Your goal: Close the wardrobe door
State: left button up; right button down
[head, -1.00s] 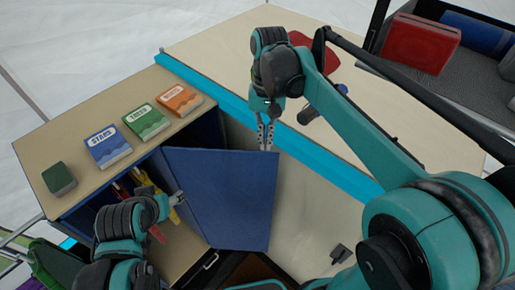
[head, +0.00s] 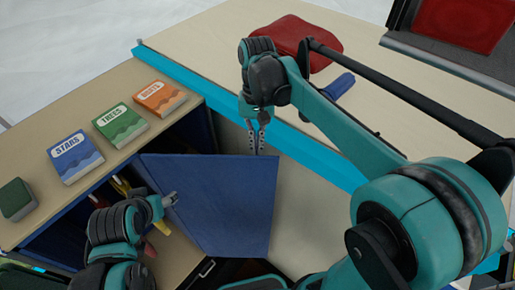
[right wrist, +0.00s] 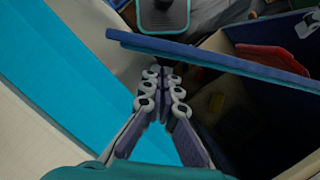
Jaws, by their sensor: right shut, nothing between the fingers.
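The blue wardrobe door (head: 225,205) stands open, swung out from the wardrobe (head: 45,215) with its wooden top. My right gripper (head: 257,153) is shut and empty, at the door's top edge near its free corner in the head view; I cannot tell whether it touches. In the right wrist view the shut fingers (right wrist: 163,78) point toward the door's edge (right wrist: 205,54), with a dark compartment to the right. My left gripper (head: 172,199) is in front of the wardrobe opening, beside the door's left part; its jaws are too small to read.
Books (head: 76,157) and a small green box (head: 17,199) lie on the wardrobe top. Right of the wardrobe is a table (head: 210,50) with a cyan edge (head: 200,88), bearing a red bag (head: 300,38) and a blue item (head: 335,88). My right arm spans over it.

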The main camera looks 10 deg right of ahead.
aim_at(256, 166)
jog(key=x, duration=0.7)
jog(key=shift+a+f, duration=0.1)
jog(key=shift+f, duration=0.05)
jog(key=shift+w, duration=0.1)
